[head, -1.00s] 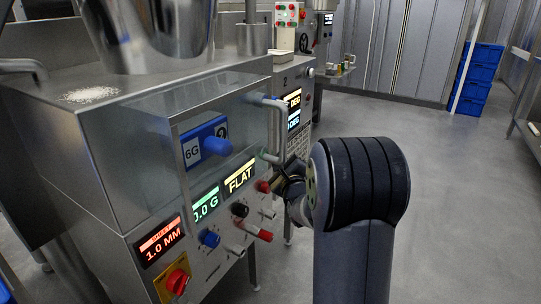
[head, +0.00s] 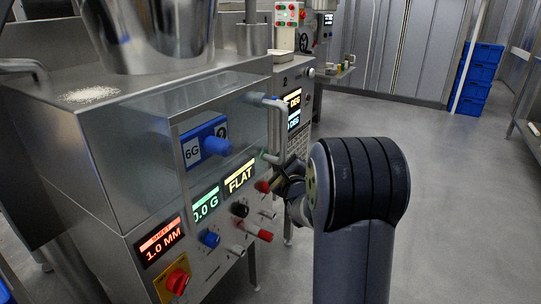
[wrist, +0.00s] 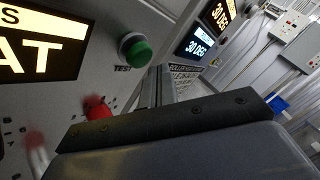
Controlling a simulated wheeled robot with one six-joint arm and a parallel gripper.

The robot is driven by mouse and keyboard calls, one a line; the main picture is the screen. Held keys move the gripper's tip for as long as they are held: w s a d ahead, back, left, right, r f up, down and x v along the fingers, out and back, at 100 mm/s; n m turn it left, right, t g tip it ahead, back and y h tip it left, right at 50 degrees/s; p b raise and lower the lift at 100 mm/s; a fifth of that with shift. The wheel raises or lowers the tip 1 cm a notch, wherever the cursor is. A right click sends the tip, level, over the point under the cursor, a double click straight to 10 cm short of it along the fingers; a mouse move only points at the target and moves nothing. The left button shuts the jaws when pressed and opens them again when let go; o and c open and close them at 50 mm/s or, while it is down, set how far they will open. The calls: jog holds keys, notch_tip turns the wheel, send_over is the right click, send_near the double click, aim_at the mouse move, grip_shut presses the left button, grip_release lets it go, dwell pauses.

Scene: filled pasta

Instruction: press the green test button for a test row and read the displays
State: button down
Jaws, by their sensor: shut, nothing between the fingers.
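The green test button (wrist: 135,50), marked TEST, stands out from the grey panel in the wrist view; in the head view only a small green spot (head: 263,154) shows. My gripper (wrist: 155,85) is shut and empty, its tips below and right of the button, with no contact visible. In the head view my gripper (head: 277,183) is beside the panel's right edge, partly hidden by my arm. The lit displays read "1.0 MM" (head: 160,243), "0.0 G" (head: 206,205), its left end partly hidden, and "FLAT" (head: 240,177).
A red knob (wrist: 97,107) sits below the button. Red, blue and black knobs and levers (head: 264,235) jut from the panel. Another machine behind has displays reading "30 DEG" (wrist: 198,43). Open floor (head: 455,190) lies right.

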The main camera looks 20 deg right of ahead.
jog(key=shift+w+a, duration=0.15)
jog(key=shift+w+a, duration=0.15)
jog(key=shift+w, duration=0.05)
dwell(0.3)
jog(key=shift+w+a, duration=0.25)
jog(key=shift+w, duration=0.05)
dwell(0.7)
dwell(0.4)
jog(key=shift+s+d, duration=0.5)
jog(key=shift+s, duration=0.15)
jog(key=s+d, duration=0.1)
jog(key=s, duration=0.1)
jog(key=s+d, duration=0.2)
dwell(0.3)
